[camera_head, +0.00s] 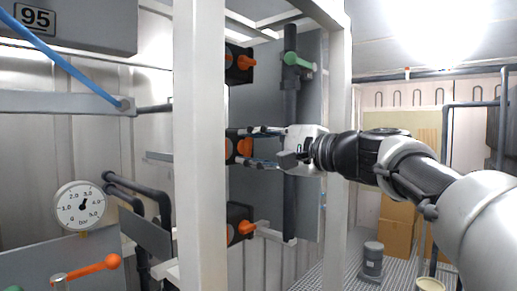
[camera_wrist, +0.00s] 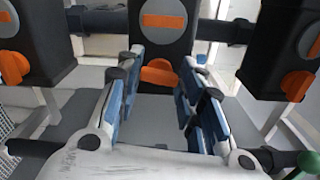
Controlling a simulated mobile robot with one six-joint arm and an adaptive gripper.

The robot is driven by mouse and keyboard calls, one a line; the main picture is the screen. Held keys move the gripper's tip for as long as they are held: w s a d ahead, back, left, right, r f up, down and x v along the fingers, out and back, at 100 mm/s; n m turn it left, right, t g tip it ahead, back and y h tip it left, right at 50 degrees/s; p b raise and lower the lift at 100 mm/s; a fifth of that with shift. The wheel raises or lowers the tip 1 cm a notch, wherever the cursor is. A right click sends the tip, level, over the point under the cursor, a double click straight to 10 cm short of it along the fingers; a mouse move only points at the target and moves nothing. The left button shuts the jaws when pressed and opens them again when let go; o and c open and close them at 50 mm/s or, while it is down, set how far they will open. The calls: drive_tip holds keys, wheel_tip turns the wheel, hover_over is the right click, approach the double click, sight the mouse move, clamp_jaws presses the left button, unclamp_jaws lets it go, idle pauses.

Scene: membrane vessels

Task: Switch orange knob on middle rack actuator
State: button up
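The middle actuator (camera_head: 231,150) is a black box on the rack, partly hidden behind a white post. Its orange knob (camera_head: 243,148) faces right, toward my gripper (camera_head: 252,147). My gripper is open, with one finger above the knob and one below it in the head view. In the wrist view the black actuator (camera_wrist: 163,45) has a grey disc with an orange bar. Its orange knob (camera_wrist: 160,73) shows between the blue-padded fingers of my gripper (camera_wrist: 161,64), with gaps on both sides. I cannot tell if the fingertips touch the actuator.
Similar actuators with orange knobs sit above (camera_head: 239,64) and below (camera_head: 240,225). A white post (camera_head: 200,150) stands left of them, another (camera_head: 338,150) close to my arm. A dark vertical pipe (camera_head: 290,100) carries a green handle (camera_head: 298,61). A gauge (camera_head: 81,206) is at left.

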drive_tip(key=o, duration=0.5)
drive_tip(key=shift+c, duration=0.2)
drive_tip(key=v, duration=1.2)
drive_tip(key=shift+s, duration=0.1)
